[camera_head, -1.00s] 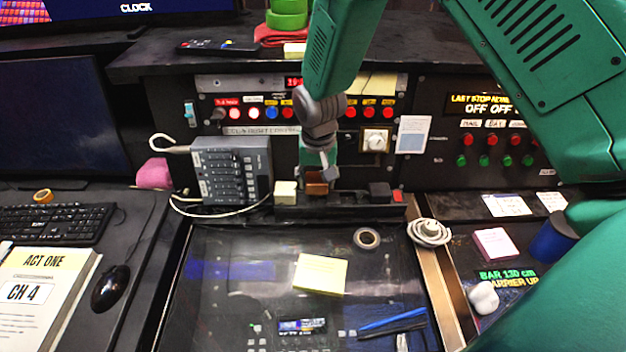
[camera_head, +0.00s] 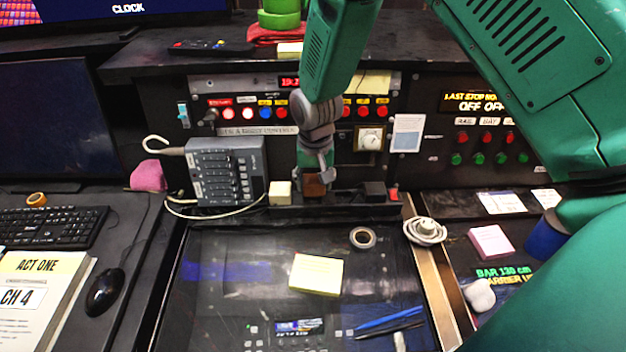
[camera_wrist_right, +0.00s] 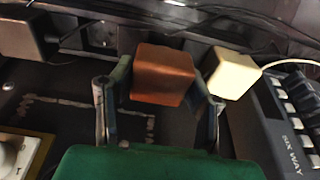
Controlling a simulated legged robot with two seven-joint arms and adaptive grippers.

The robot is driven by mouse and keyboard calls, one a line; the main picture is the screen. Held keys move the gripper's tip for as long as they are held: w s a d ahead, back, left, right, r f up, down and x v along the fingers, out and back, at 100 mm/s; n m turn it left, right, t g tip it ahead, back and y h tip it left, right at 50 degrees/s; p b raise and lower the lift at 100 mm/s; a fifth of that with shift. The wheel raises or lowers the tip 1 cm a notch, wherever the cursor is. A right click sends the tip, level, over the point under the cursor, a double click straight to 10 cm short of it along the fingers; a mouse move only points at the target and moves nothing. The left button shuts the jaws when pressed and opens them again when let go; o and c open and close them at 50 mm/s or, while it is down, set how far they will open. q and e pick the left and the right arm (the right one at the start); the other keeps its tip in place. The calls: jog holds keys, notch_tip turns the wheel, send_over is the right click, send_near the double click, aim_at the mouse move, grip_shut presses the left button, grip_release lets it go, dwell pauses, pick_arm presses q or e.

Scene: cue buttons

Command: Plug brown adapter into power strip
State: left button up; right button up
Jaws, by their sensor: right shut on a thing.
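The brown adapter (camera_head: 314,187) is at the black power strip (camera_head: 345,211), between a cream adapter (camera_head: 280,193) and a black adapter (camera_head: 374,190). My right gripper (camera_head: 315,176) comes down from above and is shut on the brown adapter. In the right wrist view the brown adapter (camera_wrist_right: 163,74) sits between the two fingers of the gripper (camera_wrist_right: 158,92), with the cream adapter (camera_wrist_right: 232,75) close on its right. The underside of the brown adapter is hidden, so I cannot tell whether its prongs are in a socket. My left gripper is not in view.
A grey control box (camera_head: 226,172) with a cable stands left of the strip. The button panel (camera_head: 345,128) rises behind it. A coiled white cable (camera_head: 425,231), a tape roll (camera_head: 362,238) and yellow notes (camera_head: 316,274) lie in front.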

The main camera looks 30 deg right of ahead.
jog(key=shift+f, duration=0.6)
jog(key=o, duration=1.5)
jog(key=shift+c, duration=0.2)
jog(key=r, duration=0.8)
jog(key=s+r, duration=0.1)
jog(key=r, duration=0.2)
jog(key=shift+s+a+r, duration=0.1)
jog(key=shift+a+r, duration=0.2)
jog(key=shift+r, duration=0.1)
jog(key=shift+f, duration=0.1)
